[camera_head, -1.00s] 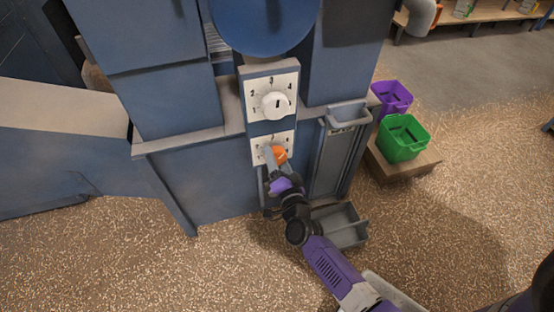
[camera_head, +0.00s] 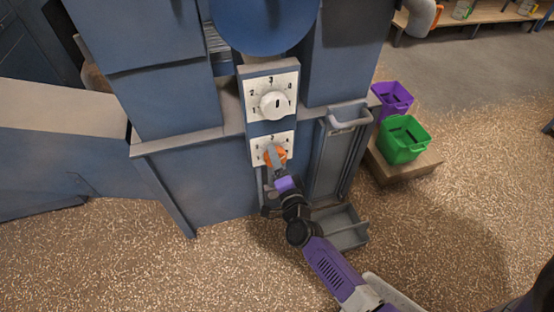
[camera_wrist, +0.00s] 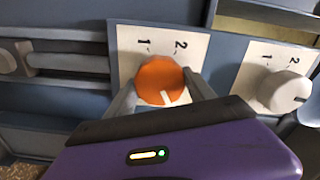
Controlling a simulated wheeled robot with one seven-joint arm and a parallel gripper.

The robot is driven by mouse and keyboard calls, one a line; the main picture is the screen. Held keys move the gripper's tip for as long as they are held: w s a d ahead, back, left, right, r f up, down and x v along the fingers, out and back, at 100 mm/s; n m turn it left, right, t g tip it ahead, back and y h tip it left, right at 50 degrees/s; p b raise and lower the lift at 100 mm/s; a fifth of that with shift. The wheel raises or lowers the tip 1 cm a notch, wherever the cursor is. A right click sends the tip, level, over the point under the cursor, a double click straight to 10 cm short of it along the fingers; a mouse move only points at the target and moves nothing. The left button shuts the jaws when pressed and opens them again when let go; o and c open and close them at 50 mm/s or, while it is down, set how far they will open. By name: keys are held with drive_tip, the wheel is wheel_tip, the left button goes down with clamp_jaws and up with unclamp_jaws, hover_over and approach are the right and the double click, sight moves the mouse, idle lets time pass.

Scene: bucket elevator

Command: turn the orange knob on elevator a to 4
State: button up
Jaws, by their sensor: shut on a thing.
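The orange knob (camera_head: 281,153) is on the lower white dial plate (camera_head: 257,145) of the blue elevator. In the wrist view the orange knob (camera_wrist: 158,77) sits between the two grey fingers of my gripper (camera_wrist: 160,92), which is shut on it. A white pointer mark shows on the knob's lower edge there, pointing down and slightly right. The plate (camera_wrist: 126,62) shows 1 and 2 above the knob; its other numbers are hidden. In the head view my gripper (camera_head: 275,162) covers part of the knob and plate.
A white knob (camera_head: 275,105) on a numbered plate sits above the orange one. A grey tray (camera_head: 343,228) lies below to the right. A green bin (camera_head: 404,139) and a purple bin (camera_head: 392,98) stand at the right. The floor in front is mostly clear.

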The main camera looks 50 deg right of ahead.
drive_tip(key=shift+f, duration=0.1)
drive_tip(key=o, duration=1.4)
drive_tip(key=shift+c, duration=0.2)
drive_tip(key=shift+s+a, duration=0.1)
drive_tip(key=shift+s, duration=0.05)
drive_tip(key=p+v, duration=0.1)
drive_tip(key=v, duration=0.6)
drive_tip(key=shift+s+a, duration=0.15)
drive_tip(key=shift+s, duration=0.1)
